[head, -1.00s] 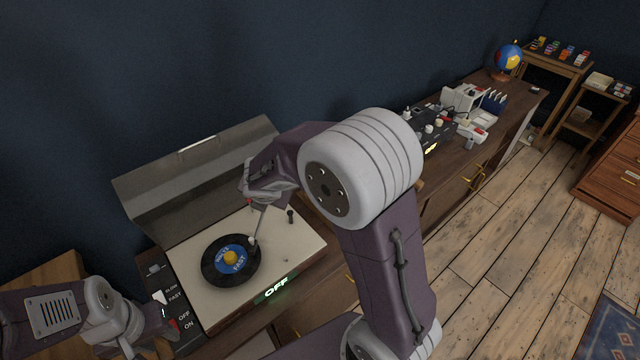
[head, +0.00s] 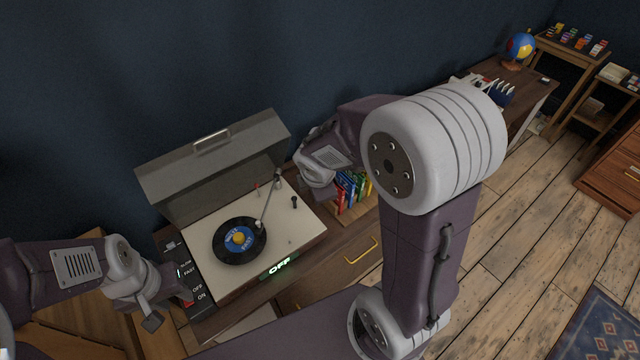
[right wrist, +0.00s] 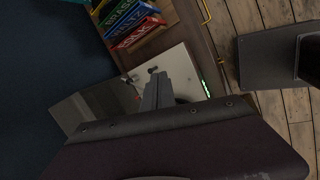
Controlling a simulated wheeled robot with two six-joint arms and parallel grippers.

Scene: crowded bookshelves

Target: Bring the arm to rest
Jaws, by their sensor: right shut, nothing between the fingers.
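The record player (head: 309,232) stands open, with a blue-labelled black record (head: 225,253) on its cream deck. Its tonearm (head: 267,205) slants from the back right pivot toward the front, and its head is at the record's right edge; I cannot tell whether it touches. The lit display (head: 279,266) reads OFF. My left gripper (head: 167,303) looks open, beside the switch panel (head: 198,289).
The raised grey lid (head: 210,163) stands behind the deck. Several colourful books (head: 352,188) are right of the player, partly behind my right arm. A globe (head: 520,46) stands at the cabinet's far end.

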